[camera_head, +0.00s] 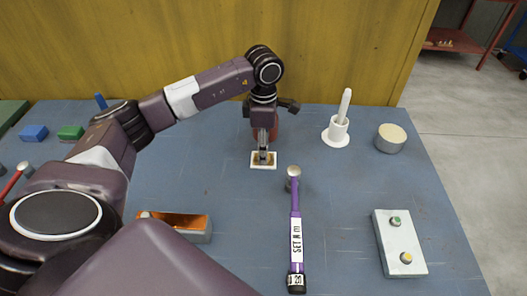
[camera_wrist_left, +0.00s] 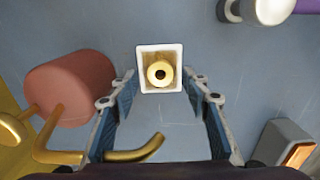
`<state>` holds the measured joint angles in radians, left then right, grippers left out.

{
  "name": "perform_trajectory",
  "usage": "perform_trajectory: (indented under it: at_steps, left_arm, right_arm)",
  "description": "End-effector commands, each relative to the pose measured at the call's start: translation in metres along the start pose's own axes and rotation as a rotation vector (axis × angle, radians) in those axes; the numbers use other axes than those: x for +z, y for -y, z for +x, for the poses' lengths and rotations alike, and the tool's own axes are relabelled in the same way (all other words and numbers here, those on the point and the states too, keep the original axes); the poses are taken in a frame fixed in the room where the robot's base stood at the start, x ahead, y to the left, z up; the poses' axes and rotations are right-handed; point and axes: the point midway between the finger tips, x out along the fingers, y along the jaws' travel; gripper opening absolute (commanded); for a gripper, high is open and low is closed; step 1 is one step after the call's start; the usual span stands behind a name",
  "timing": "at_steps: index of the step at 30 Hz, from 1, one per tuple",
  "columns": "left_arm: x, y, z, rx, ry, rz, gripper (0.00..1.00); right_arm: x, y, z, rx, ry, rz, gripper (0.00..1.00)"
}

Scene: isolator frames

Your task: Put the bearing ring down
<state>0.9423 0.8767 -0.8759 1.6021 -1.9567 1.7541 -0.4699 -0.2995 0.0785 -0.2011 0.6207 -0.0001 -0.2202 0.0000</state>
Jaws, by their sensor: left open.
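The bearing ring (camera_wrist_left: 160,74) is a brass ring with a dark centre hole. It lies inside a small white square tray (camera_wrist_left: 142,52), on the tray's brownish floor, in the left wrist view. In the head view the tray (camera_head: 254,166) is on the blue table below my left gripper (camera_head: 264,153), which hides most of the ring. My left gripper is open, its fingers on either side of the tray and apart from the ring. My right gripper is in neither view.
A purple hammer (camera_head: 296,222) lies right of the tray. A reddish-brown cylinder (camera_wrist_left: 70,90) stands close beside the gripper, with brass parts near it. An orange-lined box (camera_head: 200,236), a button box (camera_head: 399,243), a white holder (camera_head: 336,135) and a round block (camera_head: 390,138) stand around.

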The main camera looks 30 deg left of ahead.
Motion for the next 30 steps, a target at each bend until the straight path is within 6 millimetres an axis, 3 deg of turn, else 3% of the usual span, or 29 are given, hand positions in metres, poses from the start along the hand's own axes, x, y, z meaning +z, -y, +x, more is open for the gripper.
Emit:
perform_trajectory:
  at_steps: [9,15,30]
  left_arm:
    - [0.001,-0.001,-0.068,0.005,0.003,0.000,0.43]
    - [0.001,-0.001,-0.096,0.003,0.002,0.000,0.43]
    - [0.000,0.000,-0.105,0.000,0.000,0.000,0.43]
  right_arm:
    - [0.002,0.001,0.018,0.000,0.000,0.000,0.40]
    - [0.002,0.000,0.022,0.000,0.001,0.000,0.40]
    - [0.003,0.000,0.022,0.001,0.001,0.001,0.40]
